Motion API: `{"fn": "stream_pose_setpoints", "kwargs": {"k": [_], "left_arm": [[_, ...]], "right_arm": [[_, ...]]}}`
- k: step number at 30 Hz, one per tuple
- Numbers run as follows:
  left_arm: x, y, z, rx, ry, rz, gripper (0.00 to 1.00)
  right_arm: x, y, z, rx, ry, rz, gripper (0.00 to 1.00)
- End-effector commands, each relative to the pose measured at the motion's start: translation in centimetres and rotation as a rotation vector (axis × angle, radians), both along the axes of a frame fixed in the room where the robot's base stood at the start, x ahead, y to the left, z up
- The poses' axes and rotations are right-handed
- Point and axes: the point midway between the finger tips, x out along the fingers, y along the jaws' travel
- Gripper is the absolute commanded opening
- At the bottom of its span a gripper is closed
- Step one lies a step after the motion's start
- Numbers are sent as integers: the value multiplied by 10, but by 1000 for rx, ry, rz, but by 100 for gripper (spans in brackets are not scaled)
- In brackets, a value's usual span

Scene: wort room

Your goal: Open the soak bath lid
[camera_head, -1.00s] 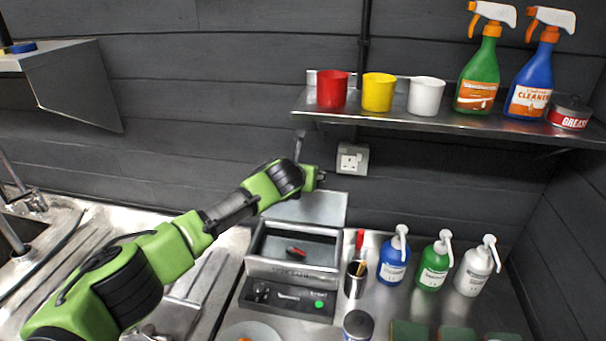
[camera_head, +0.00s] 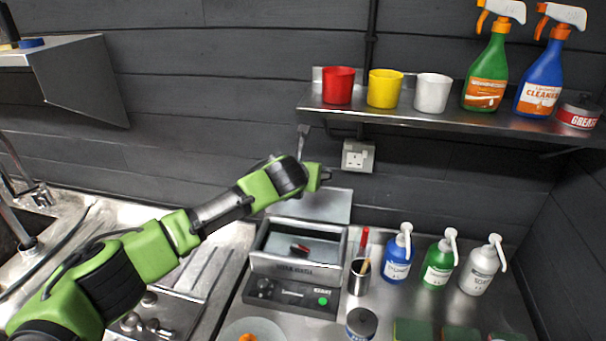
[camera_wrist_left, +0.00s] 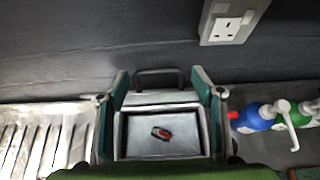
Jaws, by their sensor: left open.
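The soak bath (camera_head: 297,267) is a grey metal box with an open top and a front panel with a green START button. Its lid (camera_head: 315,207) is a pale flat panel raised at the back of the bath, by the wall. A small red and black object (camera_wrist_left: 162,133) lies inside the bath. In the left wrist view the lid's looped handle (camera_wrist_left: 157,72) shows beyond the bath, between the fingers of my left gripper (camera_wrist_left: 160,85). That gripper is open and holds nothing. I cannot tell whether it touches the lid. My right gripper is out of view.
A cup with tools (camera_head: 359,275) and several pump bottles (camera_head: 398,258) stand right of the bath. A shelf (camera_head: 420,115) with cups and spray bottles is above. A wall socket (camera_head: 357,156) is close to my left arm. A plate (camera_head: 252,331) is in front.

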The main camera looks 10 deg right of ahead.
Motion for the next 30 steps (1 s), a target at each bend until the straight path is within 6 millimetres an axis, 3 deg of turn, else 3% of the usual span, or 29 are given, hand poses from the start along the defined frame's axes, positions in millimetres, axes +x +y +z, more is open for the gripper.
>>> {"fn": "stream_pose_setpoints", "kwargs": {"k": [15,30], "left_arm": [[-61,19,37,1,2,-1,61],[-68,21,41,1,3,0,61]], "right_arm": [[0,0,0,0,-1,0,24],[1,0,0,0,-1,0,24]]}}
